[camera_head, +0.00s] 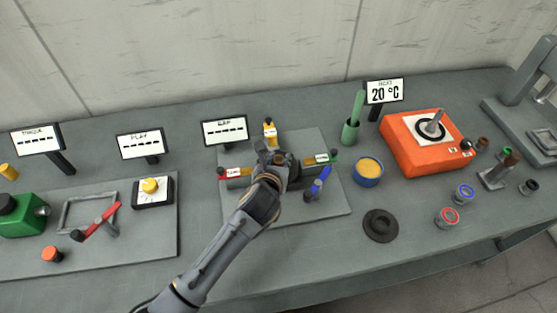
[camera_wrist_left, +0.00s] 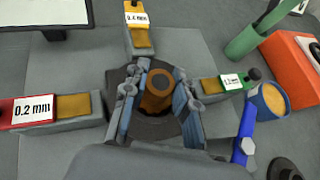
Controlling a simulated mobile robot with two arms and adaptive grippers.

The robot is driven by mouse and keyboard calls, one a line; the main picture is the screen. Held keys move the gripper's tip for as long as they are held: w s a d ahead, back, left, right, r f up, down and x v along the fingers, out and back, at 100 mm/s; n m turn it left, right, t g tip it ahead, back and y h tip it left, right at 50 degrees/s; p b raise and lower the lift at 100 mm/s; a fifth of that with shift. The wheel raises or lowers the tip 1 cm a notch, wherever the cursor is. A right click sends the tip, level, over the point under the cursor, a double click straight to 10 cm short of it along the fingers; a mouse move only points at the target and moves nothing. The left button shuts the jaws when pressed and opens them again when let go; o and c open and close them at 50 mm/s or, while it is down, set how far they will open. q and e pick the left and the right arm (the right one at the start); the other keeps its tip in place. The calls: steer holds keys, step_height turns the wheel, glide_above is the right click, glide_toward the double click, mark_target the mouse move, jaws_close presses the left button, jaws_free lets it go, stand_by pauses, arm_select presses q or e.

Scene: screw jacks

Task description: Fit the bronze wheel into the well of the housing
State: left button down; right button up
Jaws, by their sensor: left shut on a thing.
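The bronze wheel (camera_wrist_left: 157,92) is between the two blue-grey fingers of my left gripper (camera_wrist_left: 156,108) in the left wrist view. The wheel is a brown ring-like part with a hole in its top. My left gripper is shut on it. Below and around the fingers is a dark round housing (camera_wrist_left: 152,130) with a dark well, partly hidden by the fingers and wheel. I cannot tell how far the wheel sits inside the well. In the head view, my left gripper (camera_head: 275,165) hides most of the housing. My right gripper is not in view.
Feeler blocks marked 0.2 mm (camera_wrist_left: 62,108), 0.4 mm (camera_wrist_left: 139,35) and a green-ended one (camera_wrist_left: 222,88) surround the housing closely. A blue-handled tool (camera_head: 318,186), a blue pot (camera_head: 368,172), a dark disc (camera_head: 381,225) and an orange heater (camera_head: 425,145) stand to the right.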

arm_select(q)
steer(key=shift+f, duration=0.1)
steer(key=c, duration=1.1)
jaws_free()
steer(key=shift+f, duration=0.2)
steer(key=shift+o, duration=0.2)
steer(key=shift+r, duration=0.25)
steer(key=b+v, duration=0.1)
steer(key=v, duration=1.1)
